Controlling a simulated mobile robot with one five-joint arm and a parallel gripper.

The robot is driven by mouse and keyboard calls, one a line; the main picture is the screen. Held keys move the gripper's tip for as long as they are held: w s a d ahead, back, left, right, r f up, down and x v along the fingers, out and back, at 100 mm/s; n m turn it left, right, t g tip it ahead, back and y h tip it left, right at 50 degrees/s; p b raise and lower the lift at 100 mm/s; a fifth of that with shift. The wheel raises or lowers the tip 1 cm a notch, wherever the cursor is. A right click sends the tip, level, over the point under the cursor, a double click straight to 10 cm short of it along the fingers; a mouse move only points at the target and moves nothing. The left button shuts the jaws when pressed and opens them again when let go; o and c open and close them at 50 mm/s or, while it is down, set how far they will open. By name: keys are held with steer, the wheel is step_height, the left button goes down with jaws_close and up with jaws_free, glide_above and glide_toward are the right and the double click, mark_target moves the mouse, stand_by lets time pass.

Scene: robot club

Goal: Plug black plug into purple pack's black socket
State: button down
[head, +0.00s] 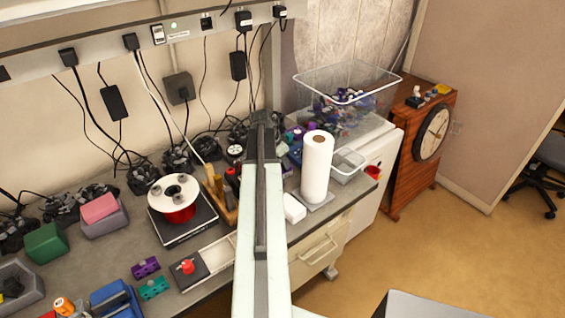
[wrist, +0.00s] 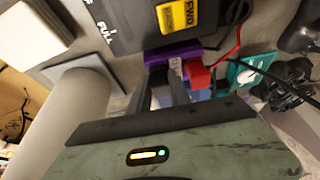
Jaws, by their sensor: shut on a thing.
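In the wrist view my gripper (wrist: 161,90) points at a purple pack (wrist: 170,53), its two dark fingers close together in front of it. The fingers are shut on a small dark thing that appears to be the black plug; it is mostly hidden between them. A red plug (wrist: 198,76) with a red cable sits just right of the fingers, by the pack. The pack's black socket is hidden, so I cannot tell whether the plug touches it. In the head view my gripper (head: 262,120) is at the back of the bench, its fingertips hidden by my arm.
A black box with a yellow FWD label (wrist: 180,15) lies beyond the purple pack. A teal pack (wrist: 240,76) and black cables are at right. A paper towel roll (head: 316,168) stands close right of my arm. Another purple pack (head: 146,266) lies at the front left.

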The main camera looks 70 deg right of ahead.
steer(key=c, duration=1.1)
jaws_free()
steer(key=shift+f, duration=0.1)
steer(key=p+v, duration=0.7)
steer(key=shift+w+a+r, duration=0.1)
steer(key=shift+r, duration=0.25)
